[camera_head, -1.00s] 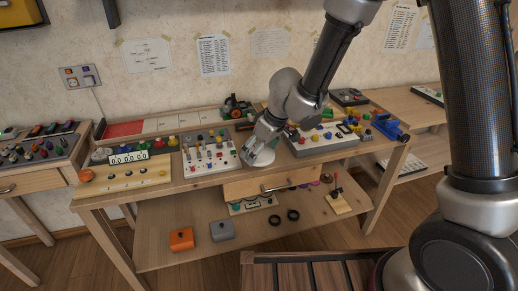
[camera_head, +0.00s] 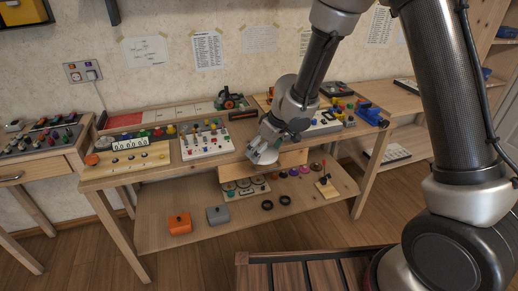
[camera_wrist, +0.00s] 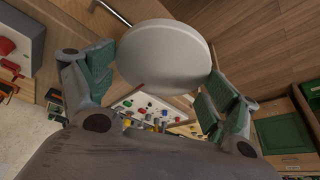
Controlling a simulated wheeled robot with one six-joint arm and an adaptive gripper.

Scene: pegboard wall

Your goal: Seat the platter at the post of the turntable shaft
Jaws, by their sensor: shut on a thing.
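A pale grey-white round disc, which I take to be the platter (camera_wrist: 165,52), sits between the two green-padded fingers of my gripper (camera_wrist: 160,80) in the wrist view. In the head view my gripper (camera_head: 265,150) is shut on it, in front of the workbench's front edge near the drawer; the platter (camera_head: 268,156) shows only as a small pale patch there, partly hidden by the fingers. I cannot make out the turntable shaft's post for certain. A small wooden base with an upright red-topped stick (camera_head: 325,181) stands on the lower shelf at right.
The workbench top (camera_head: 105,181) carries a white switch panel (camera_head: 206,143) and several coloured parts. On the lower shelf are an orange box (camera_head: 179,224), a grey box (camera_head: 218,215), two black rings and a board with round parts (camera_head: 245,188). The shelf's front middle is bare.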

